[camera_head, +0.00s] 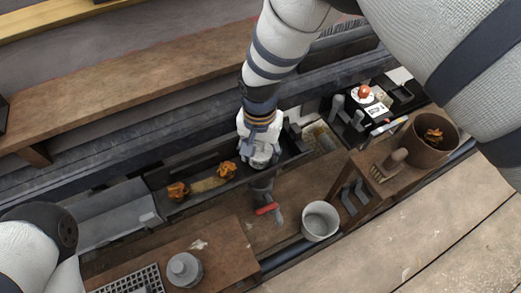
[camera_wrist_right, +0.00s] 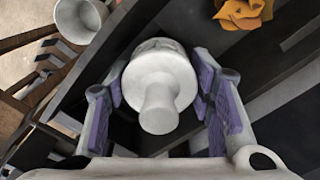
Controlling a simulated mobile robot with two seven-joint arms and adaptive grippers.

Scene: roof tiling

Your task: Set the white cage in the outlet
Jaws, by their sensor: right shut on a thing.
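My right gripper (camera_head: 262,160) is low over the dark gutter (camera_head: 155,184), near its right part. In the right wrist view my right gripper (camera_wrist_right: 160,100) has its purple-padded fingers on both sides of a pale, round piece with a stem, which I take to be the white cage (camera_wrist_right: 158,82). The gripper is shut on it. In the head view the gripper mostly hides the cage. The outlet is not visible; the gripper and cage cover that part of the gutter. I cannot tell whether the cage touches the gutter. My left gripper is out of view.
Orange leaf clumps (camera_head: 228,169) lie in the gutter left of the gripper. A red-handled tool (camera_head: 267,209) and a white cup (camera_head: 320,221) are in front. A grey flanged piece (camera_head: 185,269) sits on the lower-left board.

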